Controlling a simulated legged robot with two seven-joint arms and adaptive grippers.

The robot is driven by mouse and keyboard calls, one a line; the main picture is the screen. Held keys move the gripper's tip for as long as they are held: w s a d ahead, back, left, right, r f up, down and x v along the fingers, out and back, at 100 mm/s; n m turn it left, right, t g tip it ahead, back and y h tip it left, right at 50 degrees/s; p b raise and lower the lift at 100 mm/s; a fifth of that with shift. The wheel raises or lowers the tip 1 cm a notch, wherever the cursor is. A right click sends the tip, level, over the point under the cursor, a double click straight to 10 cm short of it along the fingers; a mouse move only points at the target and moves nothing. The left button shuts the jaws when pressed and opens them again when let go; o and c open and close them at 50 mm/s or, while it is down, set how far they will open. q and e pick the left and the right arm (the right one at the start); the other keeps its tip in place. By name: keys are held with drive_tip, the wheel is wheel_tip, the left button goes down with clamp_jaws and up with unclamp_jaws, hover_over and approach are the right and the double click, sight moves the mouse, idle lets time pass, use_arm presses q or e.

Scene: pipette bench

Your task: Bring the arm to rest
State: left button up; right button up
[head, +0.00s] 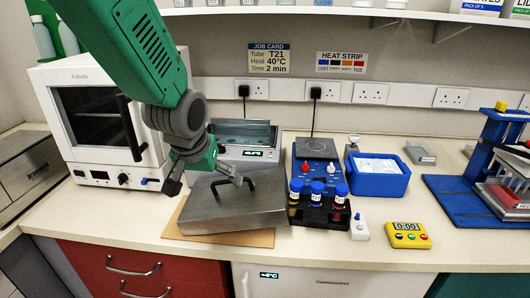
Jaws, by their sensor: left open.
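My left arm, green with a grey wrist, comes down from the top left. My left gripper (207,184) is open, with its dark fingers spread and nothing between them. It hangs in front of the white oven, over the left part of a grey metal lid (210,212) with a black handle. I cannot tell whether a fingertip touches the lid. The lid is beside a metal bath (246,153) with a lit green display. My right gripper is not in view.
A black rack (318,215) of blue-capped tubes stands right of the lid. Behind it are a blue hotplate unit (316,170) and a blue ice tub (378,185). A yellow timer (408,235) is at the front. A blue stand (455,200) is at right.

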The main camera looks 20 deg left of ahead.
use_arm(q)
drive_tip(key=s+f+m+g+b, duration=0.15)
drive_tip(key=s+f, duration=0.35)
drive_tip(key=f, duration=0.6)
drive_tip(key=s+f+b, duration=0.2)
drive_tip(key=s+f, duration=0.2)
drive_tip(key=f, duration=0.6)
drive_tip(key=s+f+m+g+h+b, duration=0.1)
drive_tip(key=s+f+g+b, duration=0.1)
drive_tip(key=s+f, duration=1.4)
drive_tip(key=s+b, duration=0.1)
drive_tip(key=s, duration=0.2)
drive_tip(key=shift+s+d+f+g+b, duration=0.3)
drive_tip(key=shift+g+b, duration=0.05)
drive_tip(key=shift+w+m, duration=0.15)
drive_tip(key=shift+m, duration=0.1)
